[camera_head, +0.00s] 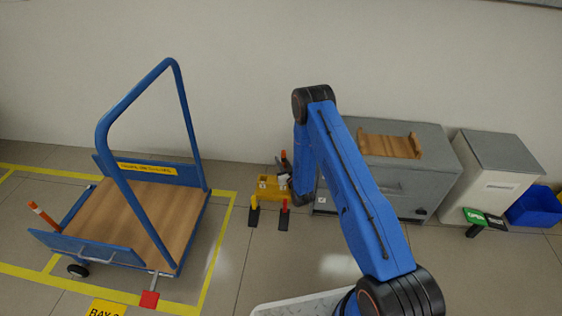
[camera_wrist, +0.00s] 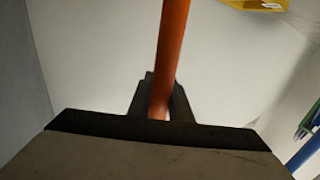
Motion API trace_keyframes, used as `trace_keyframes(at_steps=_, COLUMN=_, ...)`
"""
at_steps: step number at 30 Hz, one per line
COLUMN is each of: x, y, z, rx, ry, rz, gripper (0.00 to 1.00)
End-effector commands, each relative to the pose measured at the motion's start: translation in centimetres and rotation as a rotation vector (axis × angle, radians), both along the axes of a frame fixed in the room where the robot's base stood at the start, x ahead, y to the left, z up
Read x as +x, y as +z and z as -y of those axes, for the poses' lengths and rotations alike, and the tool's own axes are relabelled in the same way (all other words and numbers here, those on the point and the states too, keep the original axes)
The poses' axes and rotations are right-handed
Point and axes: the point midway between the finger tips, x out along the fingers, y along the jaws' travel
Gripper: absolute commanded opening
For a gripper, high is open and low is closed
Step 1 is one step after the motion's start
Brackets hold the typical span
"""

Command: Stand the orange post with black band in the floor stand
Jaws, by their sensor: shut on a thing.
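My gripper (camera_wrist: 160,103) is shut on an orange post (camera_wrist: 172,45) in the wrist view. The post runs from between the dark fingers up past the top edge of the picture. No black band shows on the visible part. In the head view my gripper is mostly hidden behind my blue arm. A yellow block (camera_head: 269,190) with a small label stands on the floor left of the arm, perhaps the floor stand. A short red-orange piece with a dark part (camera_head: 284,158) shows just above it; I cannot tell whether it is the held post.
A yellow piece (camera_head: 254,201) and a red piece (camera_head: 285,205) with black bases stand before the block. A blue trolley (camera_head: 130,215) is on the left, an orange-white post (camera_head: 42,214) at its corner. Grey cabinets (camera_head: 385,178) and a blue bin (camera_head: 533,206) are right.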

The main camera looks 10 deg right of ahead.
Motion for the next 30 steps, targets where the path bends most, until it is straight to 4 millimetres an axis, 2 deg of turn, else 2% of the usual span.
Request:
trace_keyframes(at_steps=4, x=0.0, y=-0.2, z=0.0, rx=0.0, ry=0.0, rz=0.0, gripper=0.05)
trace_keyframes(at_steps=5, x=0.0, y=-0.3, z=0.0, rx=0.0, ry=0.0, rz=-0.001, gripper=0.23)
trace_keyframes(at_steps=6, x=0.0, y=-0.2, z=0.0, rx=0.0, ry=0.0, rz=-0.001, gripper=0.32)
trace_keyframes(at_steps=7, x=0.0, y=-0.2, z=0.0, rx=0.0, ry=0.0, rz=-0.001, gripper=0.37)
trace_keyframes(at_steps=19, x=-0.3, y=0.0, z=0.1, rx=0.0, ry=0.0, rz=-0.001, gripper=0.37)
trace_keyframes(at_steps=23, x=-1.9, y=-0.1, z=0.4, rx=-0.001, ry=0.0, rz=-0.003, gripper=0.37)
trace_keyframes(at_steps=30, x=-6.5, y=-0.1, z=1.4, rx=0.0, ry=-0.001, rz=-0.004, gripper=0.37)
